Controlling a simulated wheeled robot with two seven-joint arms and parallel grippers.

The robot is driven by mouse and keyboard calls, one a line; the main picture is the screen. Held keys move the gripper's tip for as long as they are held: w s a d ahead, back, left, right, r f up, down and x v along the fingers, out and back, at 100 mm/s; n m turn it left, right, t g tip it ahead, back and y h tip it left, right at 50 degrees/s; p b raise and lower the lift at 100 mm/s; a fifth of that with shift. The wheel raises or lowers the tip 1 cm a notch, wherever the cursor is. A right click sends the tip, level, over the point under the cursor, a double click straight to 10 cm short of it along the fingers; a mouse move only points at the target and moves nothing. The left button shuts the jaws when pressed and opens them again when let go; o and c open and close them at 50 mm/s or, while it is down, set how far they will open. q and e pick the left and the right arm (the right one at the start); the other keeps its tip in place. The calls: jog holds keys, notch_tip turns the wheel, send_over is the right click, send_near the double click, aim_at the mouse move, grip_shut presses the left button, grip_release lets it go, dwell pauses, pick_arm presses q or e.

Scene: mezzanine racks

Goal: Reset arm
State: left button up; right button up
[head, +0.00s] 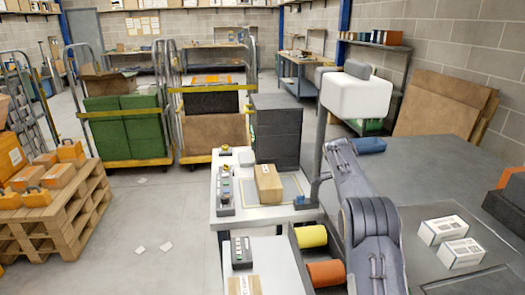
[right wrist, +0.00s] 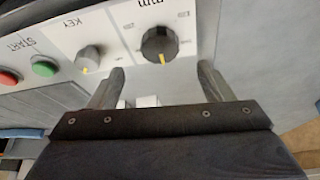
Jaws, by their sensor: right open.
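My right arm (head: 375,225) comes in from the bottom of the head view and reaches up beside a grey post. I cannot make out its gripper in the head view. In the right wrist view my right gripper (right wrist: 160,82) is open, with its two fingers apart and nothing seen between them except the panel behind. A pale control panel (right wrist: 120,52) lies just beyond the fingertips. It carries a black dial (right wrist: 160,45) marked mm, a KEY knob (right wrist: 88,58), a green START button (right wrist: 44,67) and a red button (right wrist: 8,77). Contact cannot be told. My left gripper is not in view.
A white box (head: 355,97) tops the post near my arm. A white bench (head: 255,215) holds a cardboard box (head: 268,184). Yellow (head: 311,236) and orange (head: 326,273) rolls sit low beside the arm. White cartons (head: 460,252) lie on the grey table (head: 425,185) at right.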

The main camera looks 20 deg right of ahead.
jog(key=s+a+r+n+t+y, duration=0.25)
jog(key=s+a+r+n, duration=0.2)
jog(key=s, duration=0.45)
jog(key=s+a+r+n+t+y, duration=0.2)
jog(key=s+a+r+n+y, duration=0.25)
jog(key=s, duration=0.45)
jog(key=s+a+f+n+t, duration=0.1)
jog(key=s+a+f+n, duration=0.2)
jog(key=s+a+n, duration=0.2)
jog(key=s+a+f+n+t+y, duration=0.1)
jog(key=s+a+f+n, duration=0.2)
jog(key=s+a, duration=0.9)
jog(key=shift+s+n, duration=1.1)
